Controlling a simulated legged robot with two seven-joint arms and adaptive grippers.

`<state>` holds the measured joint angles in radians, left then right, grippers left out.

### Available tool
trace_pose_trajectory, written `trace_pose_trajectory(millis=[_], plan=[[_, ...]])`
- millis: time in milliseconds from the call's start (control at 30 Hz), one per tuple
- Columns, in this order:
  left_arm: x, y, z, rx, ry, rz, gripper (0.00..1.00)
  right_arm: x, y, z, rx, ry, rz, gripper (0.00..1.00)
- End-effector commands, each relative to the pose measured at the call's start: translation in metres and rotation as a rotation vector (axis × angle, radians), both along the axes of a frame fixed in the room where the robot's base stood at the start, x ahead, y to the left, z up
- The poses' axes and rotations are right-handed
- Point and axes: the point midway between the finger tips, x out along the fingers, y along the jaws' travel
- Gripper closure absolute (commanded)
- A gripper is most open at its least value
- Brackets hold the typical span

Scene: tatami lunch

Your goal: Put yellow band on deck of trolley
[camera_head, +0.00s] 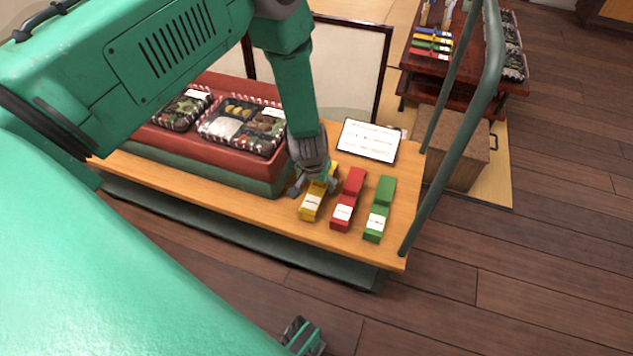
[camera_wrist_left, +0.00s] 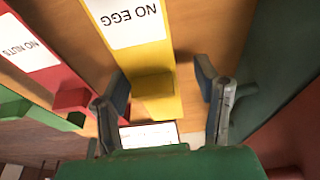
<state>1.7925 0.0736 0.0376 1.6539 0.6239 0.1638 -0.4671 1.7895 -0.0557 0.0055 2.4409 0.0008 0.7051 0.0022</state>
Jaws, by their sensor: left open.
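The yellow band (camera_head: 311,206) lies on the wooden deck (camera_head: 230,196) of the trolley, at the left end of a row beside a red band (camera_head: 348,198) and a green band (camera_head: 379,208). In the left wrist view the yellow band (camera_wrist_left: 148,62) carries a white "NO EGG" label. My left gripper (camera_head: 313,186) is at the band's far end. Its fingers stand apart, one on each side of the band, with gaps visible in the wrist view. Part of my right gripper (camera_head: 303,338) shows at the bottom of the head view; its opening cannot be judged.
A red and green stacked tray (camera_head: 276,172) with packed lunch boxes (camera_head: 243,122) stands left of my gripper. A white sign card (camera_head: 369,140) lies behind the bands. The trolley's green handle rail (camera_head: 455,160) rises at the right. A dark red table (camera_head: 457,72) holds more bands farther back.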

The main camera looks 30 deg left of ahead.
Motion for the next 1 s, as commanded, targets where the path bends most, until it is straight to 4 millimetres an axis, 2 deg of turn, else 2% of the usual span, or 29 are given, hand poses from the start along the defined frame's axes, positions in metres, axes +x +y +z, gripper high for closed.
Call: trace_pose_trajectory(millis=[167,500,633,800,1000], plan=[[-0.001,0.0,0.014,0.0,-0.001,-0.002,0.44,0.0,-0.001,0.007,-0.001,0.0,-0.002,0.6],[-0.019,-0.001,0.083,-0.007,-0.002,-0.001,0.44,0.0,0.0,0.038,-0.001,0.0,-0.001,0.6],[-0.025,-0.004,0.104,-0.003,-0.002,-0.003,0.44,0.0,0.0,0.046,0.0,0.0,-0.001,0.6],[-0.03,-0.006,0.119,0.0,-0.001,-0.001,0.44,0.0,0.0,0.051,-0.001,0.0,-0.001,0.6],[-0.036,-0.005,0.118,0.001,0.007,-0.006,0.44,0.0,0.0,0.051,-0.001,0.0,-0.002,0.6]])
